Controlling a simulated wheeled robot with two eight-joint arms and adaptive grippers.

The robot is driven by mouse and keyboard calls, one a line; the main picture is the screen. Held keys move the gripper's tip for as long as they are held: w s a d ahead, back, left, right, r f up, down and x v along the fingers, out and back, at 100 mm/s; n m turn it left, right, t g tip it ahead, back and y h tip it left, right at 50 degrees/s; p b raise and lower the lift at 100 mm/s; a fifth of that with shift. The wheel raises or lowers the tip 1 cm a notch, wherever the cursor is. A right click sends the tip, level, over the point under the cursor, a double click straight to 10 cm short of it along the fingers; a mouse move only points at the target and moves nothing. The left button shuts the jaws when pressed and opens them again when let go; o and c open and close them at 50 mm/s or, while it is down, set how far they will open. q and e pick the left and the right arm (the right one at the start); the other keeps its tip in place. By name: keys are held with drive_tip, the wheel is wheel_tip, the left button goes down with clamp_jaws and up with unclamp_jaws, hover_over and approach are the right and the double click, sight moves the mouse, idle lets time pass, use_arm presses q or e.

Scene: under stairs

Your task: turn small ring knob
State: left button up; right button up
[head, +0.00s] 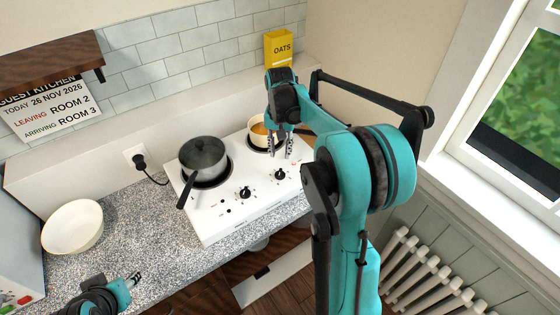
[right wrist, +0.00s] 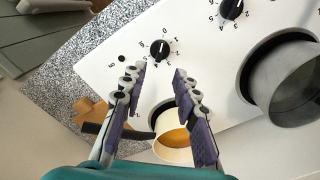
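The white hob (head: 225,214) has two black knobs on its front part. The right knob (head: 280,174), on the small ring's side, also shows in the right wrist view (right wrist: 160,50), with a white pointer and numbers around it. The left knob (head: 245,192) is nearer the large ring; the right wrist view shows it at the top (right wrist: 232,8). My right gripper (head: 279,148) is open and empty above the hob, beside the cream pan (head: 257,132). In the right wrist view its fingers (right wrist: 160,84) are spread, with the right knob beyond their tips, apart from them. My left gripper (head: 135,279) is low at left.
A dark lidded pot (head: 203,157) stands on the large ring, its handle towards the front. The cream pan holds orange food. A cream bowl (head: 73,227) sits on the speckled counter (head: 130,225). A yellow oats box (head: 278,48) stands on the ledge behind.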

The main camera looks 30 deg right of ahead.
drive_tip(key=shift+r, duration=1.45)
drive_tip(key=s+a+f+n+t+b, duration=0.3)
drive_tip(key=s+a+f+n+b, duration=0.1)
drive_tip(key=s+a, duration=0.3)
drive_tip(key=s+a+f+n+t+b, duration=0.4)
drive_tip(key=s+a, duration=0.4)
drive_tip(key=s, duration=0.4)
wheel_tip(320, 180, down, 2)
drive_tip(key=shift+s+a+f+b, duration=0.1)
drive_tip(key=shift+s+a+b, duration=0.15)
drive_tip(key=shift+b, duration=0.3)
idle(0.4)
